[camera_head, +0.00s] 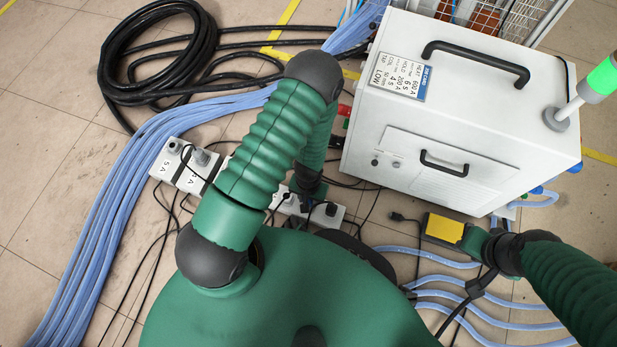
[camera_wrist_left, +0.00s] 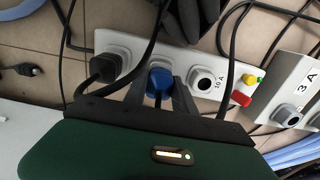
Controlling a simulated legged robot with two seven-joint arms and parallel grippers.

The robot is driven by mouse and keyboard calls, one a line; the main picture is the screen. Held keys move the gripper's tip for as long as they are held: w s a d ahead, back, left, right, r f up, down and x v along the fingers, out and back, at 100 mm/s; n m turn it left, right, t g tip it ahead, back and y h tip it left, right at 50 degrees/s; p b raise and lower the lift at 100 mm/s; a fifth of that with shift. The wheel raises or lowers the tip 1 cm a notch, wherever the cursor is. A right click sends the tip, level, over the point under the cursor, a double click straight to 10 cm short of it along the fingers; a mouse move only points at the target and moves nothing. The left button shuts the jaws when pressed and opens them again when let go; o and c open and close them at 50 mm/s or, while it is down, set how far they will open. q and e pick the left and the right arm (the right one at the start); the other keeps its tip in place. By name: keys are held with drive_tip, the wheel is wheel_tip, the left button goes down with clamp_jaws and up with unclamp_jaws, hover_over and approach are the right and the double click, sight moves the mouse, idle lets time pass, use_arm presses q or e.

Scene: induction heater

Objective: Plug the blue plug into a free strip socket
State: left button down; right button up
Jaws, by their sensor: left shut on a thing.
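The blue plug (camera_wrist_left: 158,79) is between the two fingers of my left gripper (camera_wrist_left: 158,92), which is shut on it. The plug is over the white 10 A strip (camera_wrist_left: 120,42), between a black plug (camera_wrist_left: 106,67) on its left and a bare round socket (camera_wrist_left: 205,80) on its right. I cannot tell whether its pins are in a socket. In the head view my left gripper (camera_head: 306,190) is at the strip, and the arm hides the blue plug. My right gripper (camera_head: 466,238) is beside a yellow-topped block (camera_head: 443,229); its fingers cannot be made out.
Another strip, marked 3 A (camera_wrist_left: 300,82), is to the right. A red part (camera_wrist_left: 241,98) sits at the 10 A strip's end. Black cables cross over the strip. The white heater cabinet (camera_head: 460,115) stands behind, and a loose black plug (camera_head: 397,217) lies in front of it.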

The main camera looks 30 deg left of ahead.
idle(0.5)
use_arm(q)
drive_tip(key=shift+s+r, duration=0.1)
drive_tip(key=shift+s, duration=0.05)
drive_tip(key=shift+p, duration=0.35)
idle(0.4)
drive_tip(key=shift+p, duration=0.4)
drive_tip(key=shift+f+b, duration=0.45)
drive_tip(key=shift+f, duration=0.25)
idle(0.3)
drive_tip(key=c, duration=0.9)
unclamp_jaws()
drive_tip(key=shift+c, duration=0.2)
